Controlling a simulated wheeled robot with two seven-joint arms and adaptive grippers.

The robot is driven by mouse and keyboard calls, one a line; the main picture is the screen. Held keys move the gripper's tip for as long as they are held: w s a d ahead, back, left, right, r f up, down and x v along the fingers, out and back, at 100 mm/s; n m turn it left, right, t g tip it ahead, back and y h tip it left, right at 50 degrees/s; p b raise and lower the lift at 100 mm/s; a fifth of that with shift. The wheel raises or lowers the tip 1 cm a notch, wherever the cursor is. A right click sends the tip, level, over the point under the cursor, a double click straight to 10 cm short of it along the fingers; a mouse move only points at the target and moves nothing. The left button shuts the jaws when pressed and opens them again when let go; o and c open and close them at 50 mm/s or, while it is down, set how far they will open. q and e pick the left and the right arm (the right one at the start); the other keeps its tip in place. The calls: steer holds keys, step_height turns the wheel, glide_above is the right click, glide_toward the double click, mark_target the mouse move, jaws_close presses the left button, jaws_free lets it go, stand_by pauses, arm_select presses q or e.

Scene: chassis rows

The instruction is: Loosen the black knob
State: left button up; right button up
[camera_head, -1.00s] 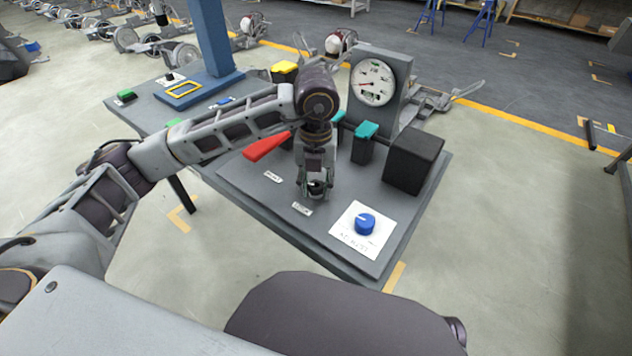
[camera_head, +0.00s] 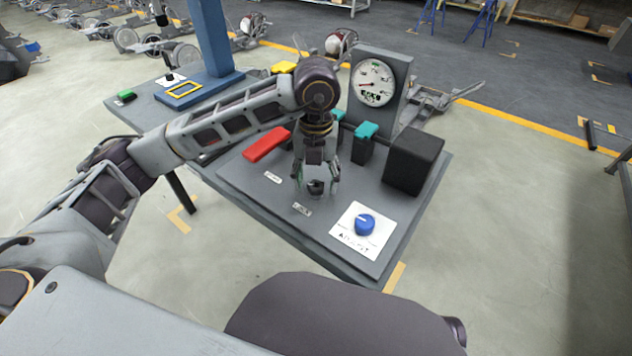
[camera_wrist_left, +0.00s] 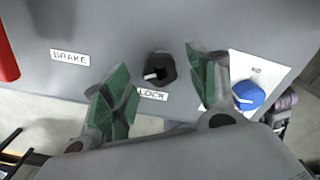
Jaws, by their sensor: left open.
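The black knob (camera_head: 316,187) sits on the grey panel beside a small white label. In the left wrist view the black knob (camera_wrist_left: 159,68) has a pale pointer mark, and the label by it reads LOCK (camera_wrist_left: 153,95). My left gripper (camera_head: 316,184) points down over the knob with its fingers spread on either side. In the left wrist view the green-padded fingers of my left gripper (camera_wrist_left: 163,95) are wide apart, with the knob between and a little beyond them, not visibly touched. My right gripper is not in view.
A blue knob (camera_head: 365,224) on a white plate is close to the right. A red lever (camera_head: 266,144) lies to the left, by a BRAKE label (camera_wrist_left: 70,57). A black box (camera_head: 413,160), teal-topped levers (camera_head: 366,131) and a dial gauge (camera_head: 374,83) stand behind.

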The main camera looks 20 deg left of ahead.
mark_target(316, 185)
arm_select(q)
step_height(316, 185, up, 10)
stand_by(0.7)
stand_by(0.4)
